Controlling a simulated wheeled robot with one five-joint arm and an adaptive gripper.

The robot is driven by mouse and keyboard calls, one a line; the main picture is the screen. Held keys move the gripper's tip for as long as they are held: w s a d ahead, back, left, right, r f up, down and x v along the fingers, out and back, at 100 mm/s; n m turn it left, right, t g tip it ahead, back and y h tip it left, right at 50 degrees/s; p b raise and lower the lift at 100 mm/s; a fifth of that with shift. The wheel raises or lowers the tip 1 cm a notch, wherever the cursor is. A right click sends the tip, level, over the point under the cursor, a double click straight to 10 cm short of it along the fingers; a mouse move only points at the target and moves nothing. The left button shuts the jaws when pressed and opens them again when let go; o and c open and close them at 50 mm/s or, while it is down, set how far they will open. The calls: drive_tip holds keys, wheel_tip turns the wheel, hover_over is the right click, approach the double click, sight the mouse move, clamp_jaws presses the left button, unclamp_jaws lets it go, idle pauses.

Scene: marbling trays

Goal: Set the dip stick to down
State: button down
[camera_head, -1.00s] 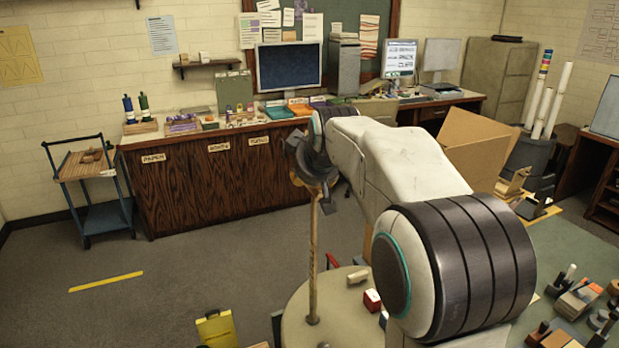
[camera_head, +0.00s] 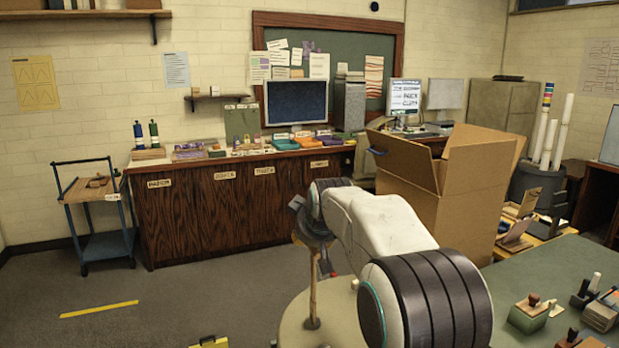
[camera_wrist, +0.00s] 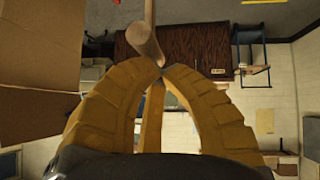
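The dip stick (camera_head: 313,290) is a thin, light wooden rod. It stands nearly upright on a pale round top (camera_head: 345,330) in the head view. My gripper (camera_head: 313,236) is at its upper end, small and dark there. In the wrist view, the dip stick (camera_wrist: 148,28) comes down from the top edge and its thicker end meets my yellow fingers. The fingertips of my gripper (camera_wrist: 161,70) are drawn together at that end. No clear gap shows between them, and I cannot tell whether they hold the stick or only touch it.
An open cardboard box (camera_head: 450,195) stands right of my arm. A green table (camera_head: 560,270) with stamps and small blocks is at the lower right. A wooden cabinet (camera_head: 225,215) and a blue cart (camera_head: 105,245) stand behind. The floor at left is clear around a yellow strip (camera_head: 98,309).

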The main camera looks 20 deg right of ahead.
wheel_tip(320, 180, down, 19)
drive_tip(key=b, duration=1.3)
drive_tip(key=shift+r+b, duration=0.2)
drive_tip(key=shift+b, duration=0.1)
drive_tip(key=shift+f, duration=0.35)
drive_tip(key=shift+s+f, duration=0.1)
drive_tip(key=shift+f, duration=0.05)
drive_tip(key=shift+a+r, duration=0.1)
drive_tip(key=shift+r, duration=0.4)
drive_tip(key=w+r+p+v, duration=0.2)
drive_tip(key=p+v, duration=0.2)
drive_tip(key=v, duration=0.9)
drive_tip(key=s+a+g+y+p, duration=0.1)
drive_tip(key=s+a+p, duration=0.3)
drive_tip(key=s+p, duration=0.4)
drive_tip(key=s+a+m+g+p, duration=0.1)
drive_tip(key=s+a+g+p, duration=0.3)
drive_tip(key=s, duration=1.7)
drive_tip(key=a+p, duration=0.1)
drive_tip(key=p, duration=0.3)
drive_tip(key=shift+s+r+g+y+p, duration=0.2)
drive_tip(key=shift+g+y+p, duration=0.1)
drive_tip(key=shift+y+p, duration=0.1)
